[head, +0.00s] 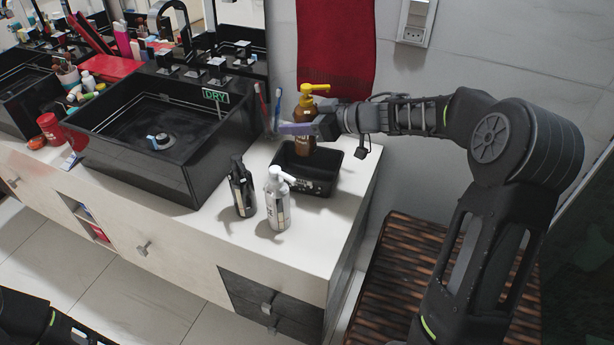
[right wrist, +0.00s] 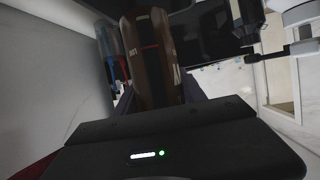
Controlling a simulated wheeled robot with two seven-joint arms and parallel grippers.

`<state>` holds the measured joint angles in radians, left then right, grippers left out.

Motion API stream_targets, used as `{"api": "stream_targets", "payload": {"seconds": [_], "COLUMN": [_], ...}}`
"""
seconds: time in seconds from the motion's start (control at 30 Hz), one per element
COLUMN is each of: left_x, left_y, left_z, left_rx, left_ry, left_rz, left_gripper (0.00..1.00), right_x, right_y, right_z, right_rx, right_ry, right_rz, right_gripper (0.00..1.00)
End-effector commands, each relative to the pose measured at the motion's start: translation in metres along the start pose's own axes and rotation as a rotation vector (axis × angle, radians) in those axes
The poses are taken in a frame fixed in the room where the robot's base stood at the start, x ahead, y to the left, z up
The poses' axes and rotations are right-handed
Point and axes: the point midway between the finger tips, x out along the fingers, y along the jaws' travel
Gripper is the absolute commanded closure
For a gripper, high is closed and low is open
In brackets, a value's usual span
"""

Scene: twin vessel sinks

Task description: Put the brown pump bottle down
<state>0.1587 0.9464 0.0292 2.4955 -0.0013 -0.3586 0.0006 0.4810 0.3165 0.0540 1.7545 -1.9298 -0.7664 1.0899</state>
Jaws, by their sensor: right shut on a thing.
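The brown pump bottle (head: 305,112) with a yellow pump head stands upright at the back of the black tray (head: 317,186). Its lower part is behind or inside the tray; I cannot tell whether its base touches the tray floor. My right gripper (head: 300,129) reaches in from the right and is shut on the bottle's body. In the right wrist view the brown bottle (right wrist: 150,65) stands close in front of the gripper. My left gripper is not in view; only part of my left arm shows at the lower left.
A black bottle (head: 242,188) and a white-and-grey pump bottle (head: 277,198) stand in front of the tray on the white counter (head: 205,222). The black vessel sink (head: 165,130) is left of them. A red towel (head: 335,45) hangs behind. Toothbrushes (head: 263,105) stand left of the brown bottle.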

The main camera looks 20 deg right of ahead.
Motion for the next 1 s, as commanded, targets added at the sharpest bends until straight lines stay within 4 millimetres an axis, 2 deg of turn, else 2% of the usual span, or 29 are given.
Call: {"api": "stream_targets", "payload": {"seconds": [0.37,0.7,0.8,1.0], "left_x": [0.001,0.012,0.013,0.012], "left_y": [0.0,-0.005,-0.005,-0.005], "left_z": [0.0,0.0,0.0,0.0], "left_rx": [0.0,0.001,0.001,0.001], "left_ry": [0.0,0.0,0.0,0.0], "left_rz": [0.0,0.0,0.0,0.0], "left_gripper": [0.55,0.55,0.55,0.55], "right_x": [0.0,0.02,0.023,0.023], "right_y": [0.001,0.001,0.001,0.001], "right_z": [0.002,0.051,0.057,0.057], "right_rx": [-0.002,0.001,-0.001,-0.003], "right_ry": [0.002,0.001,0.002,0.003], "right_rz": [-0.001,0.0,0.0,0.0], "right_gripper": [1.0,1.0,1.0,1.0]}}
